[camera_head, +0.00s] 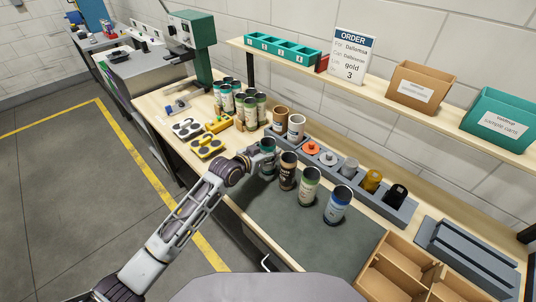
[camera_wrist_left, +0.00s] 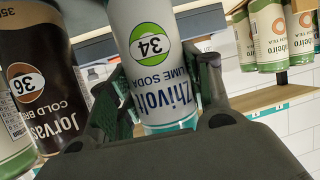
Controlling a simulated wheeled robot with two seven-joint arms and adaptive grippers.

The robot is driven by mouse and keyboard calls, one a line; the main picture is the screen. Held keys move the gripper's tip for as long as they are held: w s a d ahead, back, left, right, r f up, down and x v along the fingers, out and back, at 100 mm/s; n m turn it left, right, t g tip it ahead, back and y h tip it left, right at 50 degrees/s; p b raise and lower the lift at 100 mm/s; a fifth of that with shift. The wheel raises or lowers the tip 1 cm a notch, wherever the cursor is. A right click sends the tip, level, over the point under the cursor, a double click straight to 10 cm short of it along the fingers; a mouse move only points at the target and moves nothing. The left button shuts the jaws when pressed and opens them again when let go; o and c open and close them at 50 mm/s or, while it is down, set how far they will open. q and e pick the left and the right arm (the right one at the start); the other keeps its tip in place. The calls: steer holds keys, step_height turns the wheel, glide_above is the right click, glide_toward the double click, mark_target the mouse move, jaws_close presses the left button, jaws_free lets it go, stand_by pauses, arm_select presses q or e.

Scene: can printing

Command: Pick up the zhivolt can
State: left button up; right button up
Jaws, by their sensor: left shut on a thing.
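The zhivolt can (camera_wrist_left: 152,60) is white with a green "34" badge and blue lettering in the left wrist view, between my left gripper's fingers (camera_wrist_left: 165,100). In the head view it is the leftmost can (camera_head: 268,146) of a row on the dark mat, with its side partly hidden by my left gripper (camera_head: 262,158). The gripper is shut on it from the left. It looks level with its row, but I cannot see whether its base touches the mat. My right gripper is not in view.
The brown Jorvas can (camera_head: 288,171) stands close beside it, then a green-and-cream can (camera_head: 309,187) and a blue can (camera_head: 337,206). A grey rack (camera_head: 330,174) with colored parts lies behind. Several grouped cans (camera_head: 249,112) stand farther left. The mat's front (camera_head: 300,235) is clear.

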mark_target(268, 141)
arm_select(q)
steer(key=shift+r+b, duration=0.45)
steer(key=shift+r, duration=4.55)
